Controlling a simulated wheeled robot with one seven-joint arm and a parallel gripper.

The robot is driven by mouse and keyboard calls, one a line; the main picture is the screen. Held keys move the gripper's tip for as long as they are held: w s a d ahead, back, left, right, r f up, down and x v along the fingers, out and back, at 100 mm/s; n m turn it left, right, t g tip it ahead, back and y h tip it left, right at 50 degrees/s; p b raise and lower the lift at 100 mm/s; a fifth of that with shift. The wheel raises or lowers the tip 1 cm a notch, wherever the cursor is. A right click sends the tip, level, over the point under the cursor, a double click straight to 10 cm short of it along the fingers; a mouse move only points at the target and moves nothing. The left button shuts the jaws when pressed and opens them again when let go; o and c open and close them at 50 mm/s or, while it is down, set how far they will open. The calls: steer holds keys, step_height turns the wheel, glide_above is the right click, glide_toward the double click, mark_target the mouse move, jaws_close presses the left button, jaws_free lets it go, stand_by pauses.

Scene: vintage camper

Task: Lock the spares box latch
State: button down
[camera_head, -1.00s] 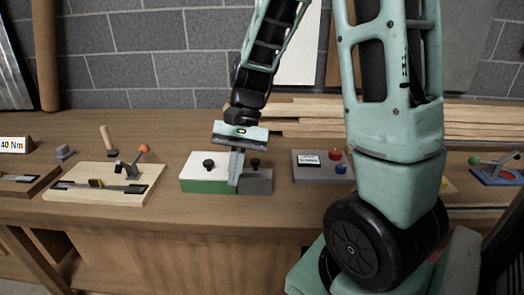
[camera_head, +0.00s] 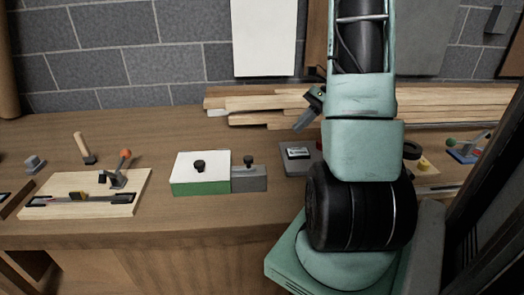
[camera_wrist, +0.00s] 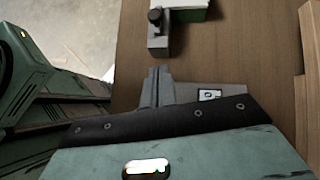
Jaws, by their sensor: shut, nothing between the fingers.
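The box (camera_head: 190,178) on the bench has a white top, a green front and a black knob (camera_head: 199,166). A grey block (camera_head: 254,180) with a smaller upright black knob (camera_head: 248,161) adjoins its right side. I cannot tell whether this latch part is locked. My gripper (camera_head: 299,127) is to the right of the box, apart from it, tilted and partly hidden by my arm. In the wrist view its fingers (camera_wrist: 156,74) are together and empty. The grey block (camera_wrist: 157,44) and a corner of the green and white box (camera_wrist: 190,9) show beyond them.
A grey panel (camera_head: 293,167) with a labelled display is right of the box, partly behind my arm. A wooden board with an orange-knobbed lever (camera_head: 125,154) lies left. Timber planks (camera_head: 250,102) lie behind. The bench front before the box is clear.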

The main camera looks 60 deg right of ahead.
mark_target(247, 156)
steer(key=shift+w+a+r+p+x, duration=0.2)
steer(key=shift+a+r+p+x, duration=0.25)
steer(key=shift+x, duration=1.7)
steer(key=shift+w+a+r+p+x, duration=0.1)
steer(key=shift+w+r+p+x, duration=0.35)
steer(key=shift+x, duration=1.7)
steer(key=shift+s+a+r+p+x, duration=0.25)
steer(key=shift+p+x, duration=0.4)
steer(key=shift+x, duration=1.55)
steer(key=shift+w+f, duration=0.1)
steer(key=shift+w, duration=0.1)
steer(key=w+a, duration=0.2)
steer(key=shift+w+a+b, duration=0.2)
steer(key=shift+w+b, duration=0.15)
steer(key=shift+d, duration=0.1)
